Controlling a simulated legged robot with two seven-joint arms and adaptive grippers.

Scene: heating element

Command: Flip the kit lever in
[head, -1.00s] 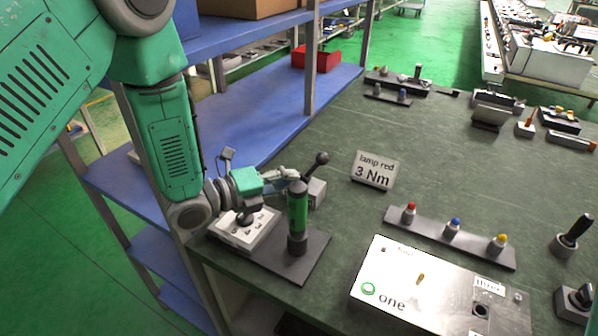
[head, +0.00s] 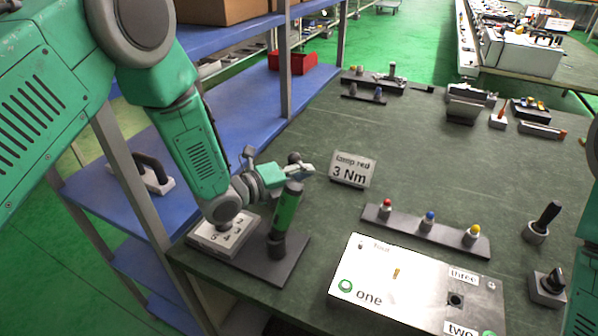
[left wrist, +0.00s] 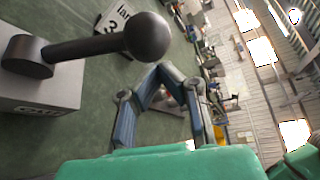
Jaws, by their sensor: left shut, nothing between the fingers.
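The lever (left wrist: 90,45) is a dark rod with a black ball knob, fixed to the side of a grey box (left wrist: 40,90) in the left wrist view. Its rod points right and slightly up there. In the head view only its ball knob (head: 294,158) shows clearly, behind my left gripper (head: 309,170). The gripper is shut and empty, just above and behind a green cylinder (head: 286,208). In the left wrist view the gripper's fingers (left wrist: 162,72) lie to the right of and below the knob, apart from it in the picture. My right gripper is out of view.
A "lamp red 3 Nm" sign (head: 353,171), a button strip (head: 425,230) and a white panel box (head: 400,285) stand to the right. Blue shelves (head: 240,110) are left.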

